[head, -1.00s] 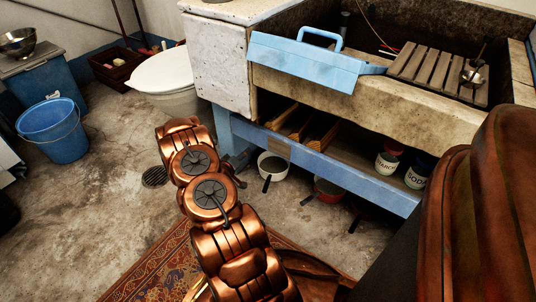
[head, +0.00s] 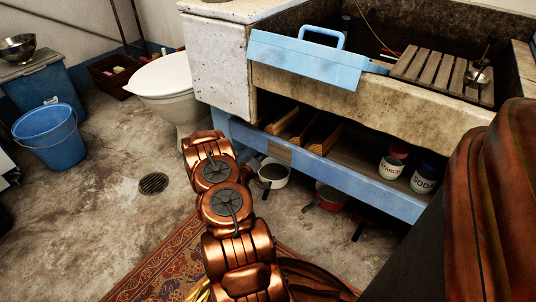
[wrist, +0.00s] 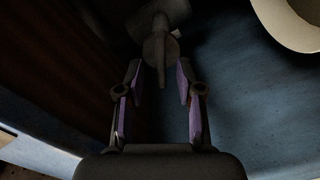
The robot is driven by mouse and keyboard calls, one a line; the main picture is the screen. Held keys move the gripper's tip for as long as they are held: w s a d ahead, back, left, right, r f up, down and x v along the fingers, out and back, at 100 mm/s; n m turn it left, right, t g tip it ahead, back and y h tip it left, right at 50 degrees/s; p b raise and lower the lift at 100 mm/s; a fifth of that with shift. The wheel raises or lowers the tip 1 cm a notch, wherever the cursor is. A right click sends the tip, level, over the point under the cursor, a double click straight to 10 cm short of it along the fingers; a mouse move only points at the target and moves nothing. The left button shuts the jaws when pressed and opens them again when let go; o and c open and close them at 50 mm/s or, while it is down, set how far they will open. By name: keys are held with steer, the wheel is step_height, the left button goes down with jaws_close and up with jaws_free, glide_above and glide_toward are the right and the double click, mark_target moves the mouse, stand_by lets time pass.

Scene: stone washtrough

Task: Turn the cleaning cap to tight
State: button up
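In the wrist view a dark grey fitting (wrist: 159,42), which looks like the cleaning cap, shows a broad round part and a narrow tapered grip pointing toward me. My gripper (wrist: 159,78) is open, its two purple-padded fingers on either side of the grip's near end. Gaps show on both sides, and no finger clearly touches it. The light is dim, so I cannot tell how far the cap is turned. In the head view neither the cap nor my gripper shows; my copper arm hides that area.
The stone trough (head: 400,100) stands on a blue frame (head: 330,168) with a shelf. A white toilet (head: 163,78) stands left of it. Pans (head: 273,172) sit beneath the shelf. A blue bucket (head: 48,138) stands at left. A pale curved rim (wrist: 290,25) shows upper right in the wrist view.

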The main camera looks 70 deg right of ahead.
steer(key=shift+x, duration=0.85)
jaws_close()
